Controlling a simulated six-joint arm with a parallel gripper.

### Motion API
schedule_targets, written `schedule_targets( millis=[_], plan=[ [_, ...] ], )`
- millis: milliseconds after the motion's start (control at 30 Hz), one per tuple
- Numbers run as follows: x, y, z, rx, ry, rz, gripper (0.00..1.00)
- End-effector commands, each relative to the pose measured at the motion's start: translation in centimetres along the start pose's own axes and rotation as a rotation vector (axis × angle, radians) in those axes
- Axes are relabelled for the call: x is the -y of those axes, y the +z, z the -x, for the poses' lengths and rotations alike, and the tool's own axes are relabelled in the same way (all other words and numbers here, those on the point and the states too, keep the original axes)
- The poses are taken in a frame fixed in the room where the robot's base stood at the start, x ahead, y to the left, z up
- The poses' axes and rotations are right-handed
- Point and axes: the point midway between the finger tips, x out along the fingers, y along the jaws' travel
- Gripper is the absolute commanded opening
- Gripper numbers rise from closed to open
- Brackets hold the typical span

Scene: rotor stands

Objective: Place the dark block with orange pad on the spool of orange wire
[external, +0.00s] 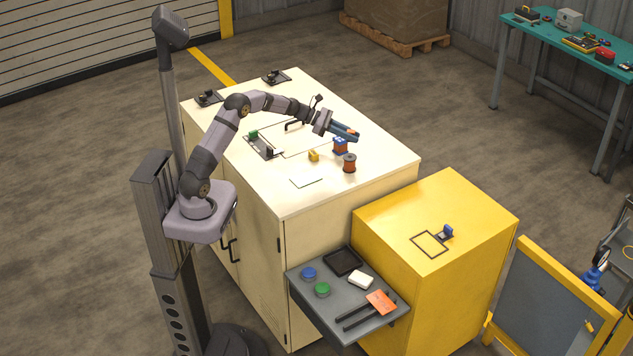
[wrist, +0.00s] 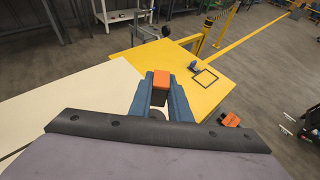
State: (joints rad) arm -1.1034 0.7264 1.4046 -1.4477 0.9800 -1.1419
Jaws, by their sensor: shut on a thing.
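My gripper (external: 354,136) reaches out over the right part of the cream cabinet top. Its blue fingers are shut on the dark block with orange pad (wrist: 161,79), whose orange face shows between the fingertips in the wrist view. The block is apart from the spool. I cannot make out the spool in the wrist view.
A blue and orange piece (external: 340,147) stands just behind the spool, and a yellow piece (external: 314,156) lies left of it. The yellow cabinet (external: 470,215) stands lower at right. A grey shelf (external: 305,292) holds buttons and a tray. The cream top's front corner is mostly clear.

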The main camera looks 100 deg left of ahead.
Motion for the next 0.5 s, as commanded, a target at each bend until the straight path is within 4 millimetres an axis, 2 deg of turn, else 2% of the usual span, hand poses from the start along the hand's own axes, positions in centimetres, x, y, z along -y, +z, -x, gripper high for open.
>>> schedule_targets(
  millis=[200,500],
  plan=[
    [0.0,-2.7,-1.1,-0.001,-0.001,0.003,0.0],
    [0.0,-3.7,-1.5,-0.001,-0.001,0.001,0.0]
  ],
)
